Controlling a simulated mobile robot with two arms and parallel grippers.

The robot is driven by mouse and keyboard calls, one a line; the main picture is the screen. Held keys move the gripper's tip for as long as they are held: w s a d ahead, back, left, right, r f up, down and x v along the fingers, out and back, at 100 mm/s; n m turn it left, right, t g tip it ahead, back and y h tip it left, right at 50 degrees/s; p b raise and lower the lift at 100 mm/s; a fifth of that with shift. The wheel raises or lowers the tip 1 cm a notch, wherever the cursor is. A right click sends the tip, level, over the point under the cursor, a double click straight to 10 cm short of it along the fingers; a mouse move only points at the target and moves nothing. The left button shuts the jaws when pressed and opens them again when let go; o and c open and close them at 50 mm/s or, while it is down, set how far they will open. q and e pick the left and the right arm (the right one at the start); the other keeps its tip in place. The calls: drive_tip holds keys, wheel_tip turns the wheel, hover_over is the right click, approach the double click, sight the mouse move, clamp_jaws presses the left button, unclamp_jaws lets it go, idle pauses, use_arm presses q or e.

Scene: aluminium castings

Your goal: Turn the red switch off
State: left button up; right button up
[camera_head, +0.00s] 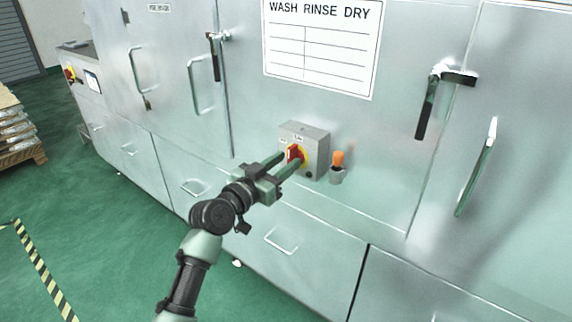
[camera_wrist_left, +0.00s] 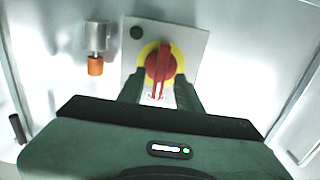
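The red switch (camera_head: 294,153) is a rotary knob on a yellow round plate, on the front of a grey box fixed to the steel cabinet. In the left wrist view the red switch (camera_wrist_left: 160,64) shows large, its handle bar close to upright in the picture. My left gripper (camera_head: 288,159) reaches to the box from the lower left. In the left wrist view my left gripper's fingers (camera_wrist_left: 160,88) are spread, one on each side of the handle, with a visible gap to it. Whether a fingertip touches the plate cannot be told. My right gripper is not in view.
An orange-topped grey fitting (camera_head: 338,165) stands out beside the box; it also shows in the left wrist view (camera_wrist_left: 95,50). A black door handle (camera_head: 430,100) and bar handles project from the cabinet. A pallet (camera_head: 22,152) stands at the far left. Green floor is open at lower left.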

use_arm(q)
drive_tip(key=shift+w+d, duration=0.2)
drive_tip(key=shift+w, duration=0.1)
drive_tip(key=shift+r, duration=0.1)
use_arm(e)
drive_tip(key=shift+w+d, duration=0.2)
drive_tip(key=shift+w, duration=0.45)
use_arm(q)
clamp_jaws()
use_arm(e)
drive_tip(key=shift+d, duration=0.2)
